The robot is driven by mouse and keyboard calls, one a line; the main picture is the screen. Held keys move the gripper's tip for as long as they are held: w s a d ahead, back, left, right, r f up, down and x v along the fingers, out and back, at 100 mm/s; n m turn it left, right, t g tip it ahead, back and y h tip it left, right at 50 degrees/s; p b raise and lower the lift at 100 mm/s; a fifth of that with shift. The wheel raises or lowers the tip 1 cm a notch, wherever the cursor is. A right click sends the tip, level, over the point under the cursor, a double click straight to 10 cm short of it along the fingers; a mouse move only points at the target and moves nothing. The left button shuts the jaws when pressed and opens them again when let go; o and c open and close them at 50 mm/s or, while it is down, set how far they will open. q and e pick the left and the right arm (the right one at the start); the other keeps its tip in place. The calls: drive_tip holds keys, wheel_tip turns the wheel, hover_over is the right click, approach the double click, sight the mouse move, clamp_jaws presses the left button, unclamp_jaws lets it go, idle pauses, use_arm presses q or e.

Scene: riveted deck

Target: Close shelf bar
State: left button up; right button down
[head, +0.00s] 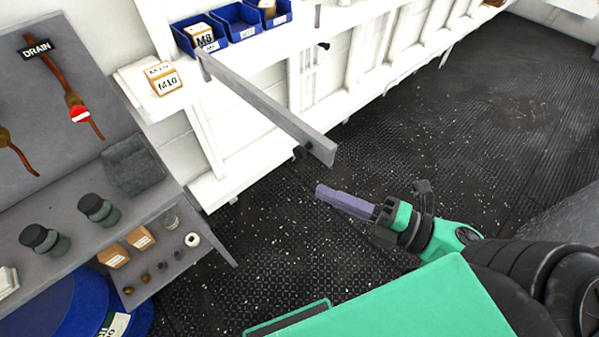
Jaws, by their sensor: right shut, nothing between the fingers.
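The shelf bar (265,106) is a long flat grey bar on the white shelf (275,33). Its far end meets a post beside the blue bins, and it sticks out from the shelf towards the lower right, swung open. Its free end has a dark fitting just below it. A short upright grey post (317,16) stands at the shelf's front edge to the right of the bins. My right gripper (320,191) has purple fingers, shut and empty, below the bar's free end and apart from it in the picture. My left gripper is out of view.
Blue bins (237,24) and a box marked M8 (199,36) stand on the shelf, with a box marked M10 (163,79) left of them. A grey bench (70,225) with jars stands at the left. Open dark floor (450,120) lies at the right.

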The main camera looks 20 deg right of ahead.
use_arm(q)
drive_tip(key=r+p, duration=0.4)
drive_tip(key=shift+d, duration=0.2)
use_arm(e)
drive_tip(key=w+a, duration=0.2)
drive_tip(key=w, duration=0.6)
drive_tip(key=shift+w, duration=0.2)
drive_tip(key=shift+a+f, duration=0.1)
